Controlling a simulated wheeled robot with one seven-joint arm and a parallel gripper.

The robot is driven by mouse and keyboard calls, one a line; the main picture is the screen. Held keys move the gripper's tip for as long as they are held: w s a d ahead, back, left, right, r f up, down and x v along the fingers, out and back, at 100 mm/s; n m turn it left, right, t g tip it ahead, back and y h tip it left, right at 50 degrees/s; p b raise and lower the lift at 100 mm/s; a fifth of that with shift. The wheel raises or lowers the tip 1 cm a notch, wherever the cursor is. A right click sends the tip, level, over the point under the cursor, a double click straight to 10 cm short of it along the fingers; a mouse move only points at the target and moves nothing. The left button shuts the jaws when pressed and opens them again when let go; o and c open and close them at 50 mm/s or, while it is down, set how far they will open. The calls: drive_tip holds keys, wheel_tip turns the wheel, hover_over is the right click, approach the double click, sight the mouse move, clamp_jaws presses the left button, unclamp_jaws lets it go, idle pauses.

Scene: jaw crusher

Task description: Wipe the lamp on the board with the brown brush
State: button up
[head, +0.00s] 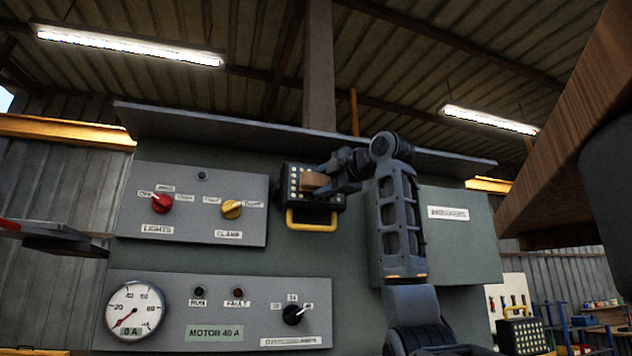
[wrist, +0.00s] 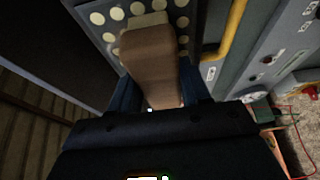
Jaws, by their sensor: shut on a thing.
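The lamp (head: 295,194) is a square black work light with rows of pale round LEDs and a yellow handle below. It is on the grey-green board (head: 345,262), near the top middle. My gripper (head: 330,183) reaches in from the right and is shut on the brown brush (head: 315,181). In the wrist view the brush (wrist: 152,62) runs from between the fingers to the lamp face (wrist: 112,17), its pale end over the LEDs. The brush hides part of the lamp face. The pale end looks at or very near the face; I cannot tell whether it touches.
The lights and clamp panel (head: 190,212), with red and yellow knobs, is just left of the lamp. The motor panel (head: 215,315), with a gauge, is below. A ledge (head: 240,128) juts above. A second similar lamp (head: 522,337) stands at lower right.

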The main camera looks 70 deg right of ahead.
drive_tip(key=shift+s+d, duration=1.75)
drive_tip(key=shift+s, duration=0.1)
drive_tip(key=shift+w+a, duration=1.25)
drive_tip(key=shift+w, duration=0.25)
drive_tip(key=shift+w+a, duration=1.2)
drive_tip(key=shift+w, duration=0.25)
drive_tip(key=shift+r, duration=0.5)
drive_tip(key=shift+s+d, duration=0.6)
drive_tip(key=shift+s, duration=0.25)
drive_tip(key=shift+s+d, duration=0.6)
drive_tip(key=shift+s, duration=0.2)
drive_tip(key=shift+s+d+r, duration=0.1)
drive_tip(key=shift+s+d, duration=1.15)
drive_tip(key=shift+s, duration=0.1)
drive_tip(key=shift+w+a, duration=1.25)
drive_tip(key=shift+w, duration=0.25)
drive_tip(key=shift+w+a, duration=1.25)
drive_tip(key=shift+w, duration=0.25)
